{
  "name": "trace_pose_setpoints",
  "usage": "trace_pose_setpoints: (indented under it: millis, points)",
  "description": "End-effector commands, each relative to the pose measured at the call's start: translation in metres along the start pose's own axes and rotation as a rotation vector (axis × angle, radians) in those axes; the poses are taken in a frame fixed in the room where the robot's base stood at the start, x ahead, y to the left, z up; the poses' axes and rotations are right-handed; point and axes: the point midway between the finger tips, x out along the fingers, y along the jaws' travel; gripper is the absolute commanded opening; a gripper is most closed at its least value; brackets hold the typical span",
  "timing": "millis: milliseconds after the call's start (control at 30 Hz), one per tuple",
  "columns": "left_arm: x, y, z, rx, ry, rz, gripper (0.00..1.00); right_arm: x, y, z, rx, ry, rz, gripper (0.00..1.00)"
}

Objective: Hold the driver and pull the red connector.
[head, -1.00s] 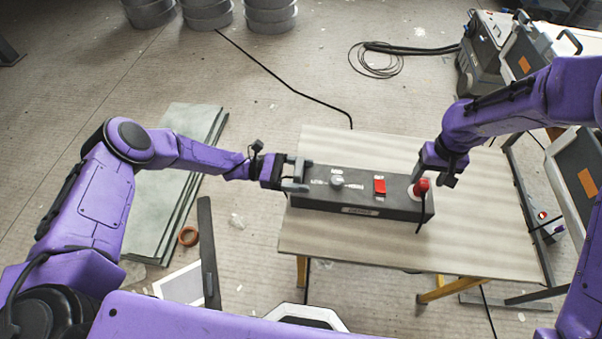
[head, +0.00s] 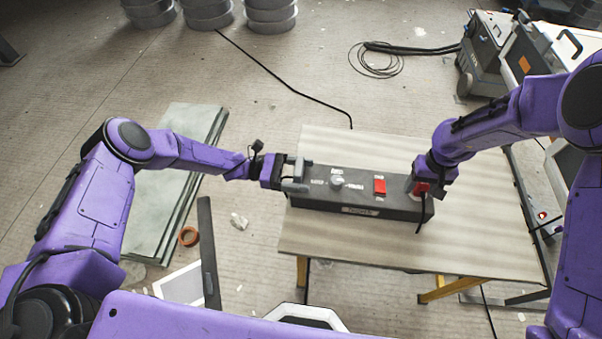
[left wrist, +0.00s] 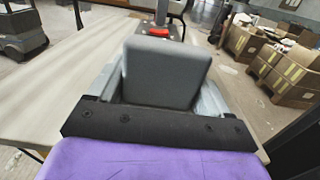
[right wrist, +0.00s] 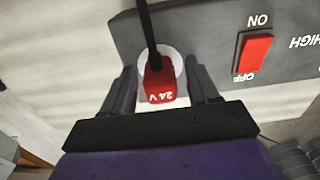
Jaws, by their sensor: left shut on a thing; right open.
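The driver is a dark grey box (head: 320,203) lying along the table, with a knob (head: 337,181) and a red rocker switch (head: 380,186) on top. My left gripper (head: 298,178) is shut on the driver's left end; the box fills its jaws in the left wrist view (left wrist: 165,75). The red connector (right wrist: 160,84), marked 24 V with a black cable, sits in a round white socket at the driver's right end. My right gripper (right wrist: 165,85) is open, its fingers on either side of the connector with gaps visible. In the head view the gripper partly hides the connector (head: 422,188).
The driver stands on a light wooden table (head: 460,230) that is otherwise clear. Flat panels (head: 170,185) lie on the floor left of the table.

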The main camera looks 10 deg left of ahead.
Motion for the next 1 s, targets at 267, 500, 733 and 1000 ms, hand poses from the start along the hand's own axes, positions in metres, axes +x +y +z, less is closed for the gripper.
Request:
trace_pose_setpoints:
  millis: [267,500,733,1000]
  points:
    - [-0.0002,0.0006,0.0003,0.0,0.0,0.002,0.04,-0.0002,-0.0002,0.0,0.0,0.0,0.0,0.6]
    - [-0.0002,0.0007,0.0004,0.0,0.0,0.002,0.04,-0.0002,-0.0002,0.0,0.0,0.0,0.0,0.53]
    - [-0.0002,0.0007,0.0004,0.001,0.0,0.002,0.04,-0.0003,-0.0002,-0.0001,0.0,0.0,0.0,0.0]
    - [-0.0002,0.0007,0.0004,0.001,0.0,0.002,0.04,-0.0088,-0.0002,-0.0007,0.001,0.002,0.0,0.0]
